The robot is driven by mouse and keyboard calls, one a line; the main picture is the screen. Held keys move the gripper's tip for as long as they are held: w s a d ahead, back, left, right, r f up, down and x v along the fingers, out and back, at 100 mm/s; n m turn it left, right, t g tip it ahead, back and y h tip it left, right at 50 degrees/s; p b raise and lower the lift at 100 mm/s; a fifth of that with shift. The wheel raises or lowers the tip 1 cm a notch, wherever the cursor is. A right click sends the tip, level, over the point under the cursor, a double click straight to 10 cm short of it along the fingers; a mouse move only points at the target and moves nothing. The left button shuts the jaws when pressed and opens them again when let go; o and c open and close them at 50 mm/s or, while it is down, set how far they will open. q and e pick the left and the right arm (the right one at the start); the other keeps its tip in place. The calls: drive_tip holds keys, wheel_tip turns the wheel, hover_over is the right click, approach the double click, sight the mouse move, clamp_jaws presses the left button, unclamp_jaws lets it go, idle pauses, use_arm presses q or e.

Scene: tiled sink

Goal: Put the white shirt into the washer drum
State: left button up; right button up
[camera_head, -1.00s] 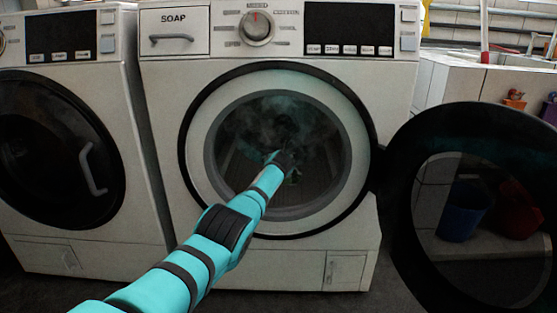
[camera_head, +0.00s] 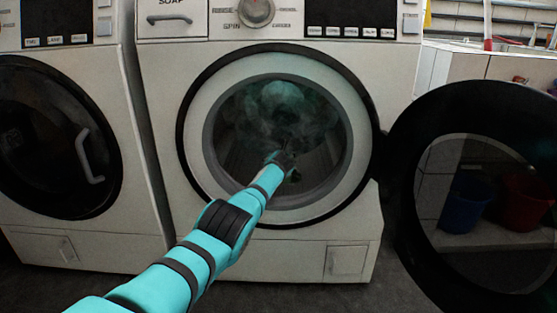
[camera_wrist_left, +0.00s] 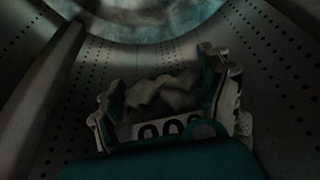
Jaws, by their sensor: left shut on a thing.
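The washer drum (camera_head: 235,160) is the dark round opening of the middle machine, with its door open to the right. My left arm reaches in through the opening, and my left gripper (camera_head: 287,158) is inside, small and dark in the head view. In the left wrist view the gripper (camera_wrist_left: 168,105) is among perforated drum walls, shut on a crumpled pale cloth, the white shirt (camera_wrist_left: 165,92). Only a small bunch of the shirt shows between the fingers; the rest is hidden or too dark to tell. My right gripper is not in view.
The open round door (camera_head: 405,225) stands right of the opening. A second washer (camera_head: 100,235) with a shut door stands at the left. A blue bucket (camera_head: 466,203) and a red bucket (camera_head: 527,200) show through the door's glass.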

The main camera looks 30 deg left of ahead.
use_arm(q)
drive_tip(key=o, duration=1.3)
drive_tip(key=shift+c, duration=0.2)
drive_tip(key=shift+d, duration=0.15)
drive_tip(key=shift+v, duration=3.7)
